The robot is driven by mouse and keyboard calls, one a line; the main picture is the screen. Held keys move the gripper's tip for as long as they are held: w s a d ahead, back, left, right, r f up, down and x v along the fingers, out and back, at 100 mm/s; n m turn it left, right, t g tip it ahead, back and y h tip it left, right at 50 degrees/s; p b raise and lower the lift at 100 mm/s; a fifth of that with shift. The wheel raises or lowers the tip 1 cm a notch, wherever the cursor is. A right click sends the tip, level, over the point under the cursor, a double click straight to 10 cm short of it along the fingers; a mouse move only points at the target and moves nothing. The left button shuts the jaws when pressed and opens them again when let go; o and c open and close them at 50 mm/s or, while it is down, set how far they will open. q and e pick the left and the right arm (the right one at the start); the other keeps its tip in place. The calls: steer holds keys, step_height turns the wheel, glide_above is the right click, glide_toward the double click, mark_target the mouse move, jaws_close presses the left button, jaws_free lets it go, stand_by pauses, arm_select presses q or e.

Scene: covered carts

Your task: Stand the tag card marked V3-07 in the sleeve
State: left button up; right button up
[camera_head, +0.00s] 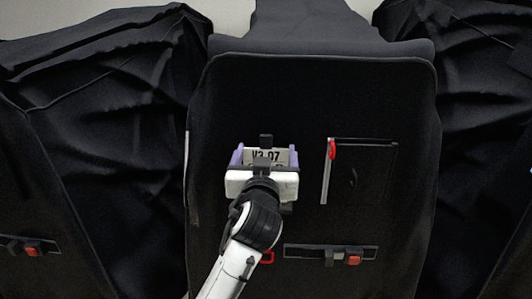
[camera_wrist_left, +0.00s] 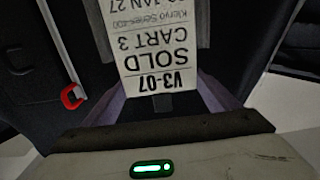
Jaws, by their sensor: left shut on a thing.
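The white tag card (camera_head: 257,155) has "V3-07" in black print in the head view. In the left wrist view the card (camera_wrist_left: 158,45) appears upside down, with "SOLD" and "CART 3" also readable. My left gripper (camera_head: 265,158) is shut on the card, its purple-sided fingers on either side. It is in front of the middle cart's black face. To its right is a dark rectangular panel (camera_head: 372,175) with a pale strip and red tab at its left edge. I cannot tell whether this is the sleeve. My right gripper is out of view.
The middle cart (camera_head: 225,100) is under a black cover, with other black-covered carts at both sides. Below the card are a red loop (camera_head: 267,257) and a control strip with a red switch (camera_head: 353,259). Another red switch (camera_head: 31,250) is at the far left.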

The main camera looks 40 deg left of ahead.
arm_select(q)
steer(key=shift+f, duration=0.35)
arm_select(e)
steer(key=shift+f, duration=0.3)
arm_select(q)
steer(key=o, duration=1.1)
steer(key=b+v, duration=0.1)
steer(key=v, duration=0.6)
steer(key=shift+s+d, duration=0.2)
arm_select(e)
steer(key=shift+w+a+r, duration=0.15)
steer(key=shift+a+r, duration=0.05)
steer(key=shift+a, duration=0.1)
